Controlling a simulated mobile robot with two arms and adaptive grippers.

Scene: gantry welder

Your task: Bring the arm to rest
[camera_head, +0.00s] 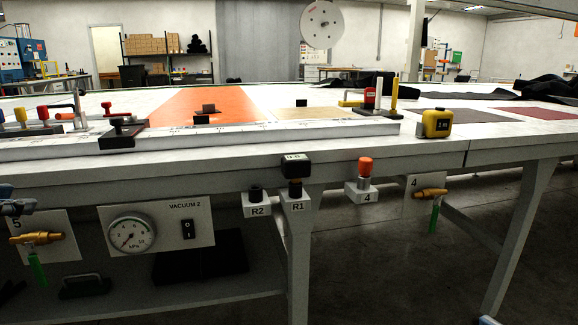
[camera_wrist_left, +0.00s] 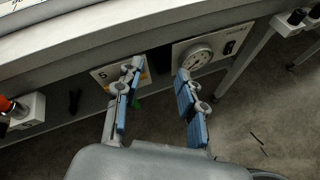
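My left gripper (camera_head: 14,200) shows only in part at the left edge of the head view, in front of the table's front side. It sits near the "5" plate (camera_head: 58,222) and its brass valve (camera_head: 36,238) with a green handle. In the left wrist view my left gripper (camera_wrist_left: 157,80) has its two blue-padded fingers spread apart, with nothing between them. Behind the fingers are the table front and the gauge panel. The fingers partly hide the "5" plate (camera_wrist_left: 103,75). I cannot tell how far they are from the valve. My right gripper is in neither view.
The white table (camera_head: 350,150) carries a rail, an orange sheet (camera_head: 200,104) and a yellow tape measure (camera_head: 436,123). Its front holds a pressure gauge (camera_head: 131,234), a switch (camera_head: 188,229), knobs R2 (camera_head: 257,204) and R1 (camera_head: 297,203), and a red-topped knob (camera_head: 365,168). Open floor lies at right.

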